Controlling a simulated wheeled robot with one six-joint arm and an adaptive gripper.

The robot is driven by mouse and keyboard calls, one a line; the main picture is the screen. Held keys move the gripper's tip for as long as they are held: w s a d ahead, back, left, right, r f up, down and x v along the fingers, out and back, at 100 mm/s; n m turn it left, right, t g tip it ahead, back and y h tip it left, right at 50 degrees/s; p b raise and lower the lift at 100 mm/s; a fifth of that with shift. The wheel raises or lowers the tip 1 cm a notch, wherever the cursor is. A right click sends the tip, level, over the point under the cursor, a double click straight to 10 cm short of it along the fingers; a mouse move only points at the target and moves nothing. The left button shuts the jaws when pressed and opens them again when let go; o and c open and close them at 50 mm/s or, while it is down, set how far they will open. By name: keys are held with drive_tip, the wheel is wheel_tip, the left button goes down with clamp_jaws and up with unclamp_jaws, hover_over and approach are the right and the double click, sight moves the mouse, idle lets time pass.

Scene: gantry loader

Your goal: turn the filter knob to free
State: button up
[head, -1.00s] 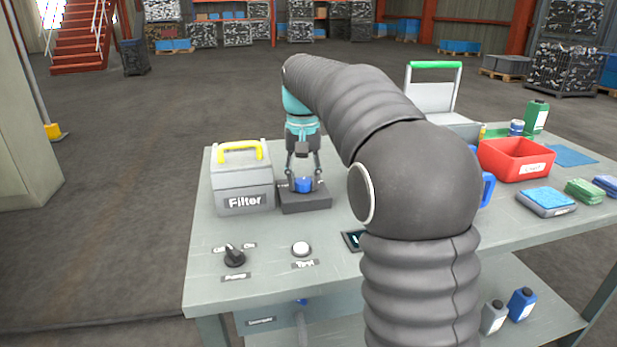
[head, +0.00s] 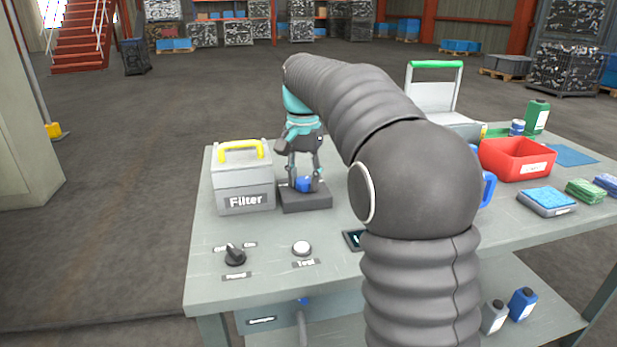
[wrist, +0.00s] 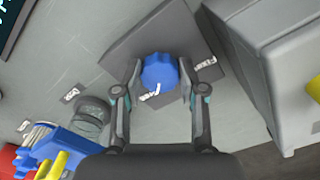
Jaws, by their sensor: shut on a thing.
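The blue filter knob (head: 303,184) stands on a dark base plate (head: 305,202) just right of the grey box labelled Filter (head: 243,190). My gripper (head: 304,180) points down over it, with one finger on each side of the knob. In the wrist view, the fingers of my gripper (wrist: 159,84) are shut on the lobed knob (wrist: 159,70). A white mark shows on the knob's lower edge. Two small labels lie on the plate, one right of the knob and one below it. They are tilted, and I cannot read them surely.
A black pump knob (head: 235,256) and a white test button (head: 302,248) sit nearer on the bench. A red bin (head: 516,160) and sponges are at the right. The Filter box stands close beside my gripper.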

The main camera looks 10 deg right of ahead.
sight(304, 180)
drive_tip(key=shift+w+r, duration=0.1)
drive_tip(key=o, duration=1.1)
drive_tip(key=shift+o, duration=0.2)
wheel_tip(304, 180, up, 12)
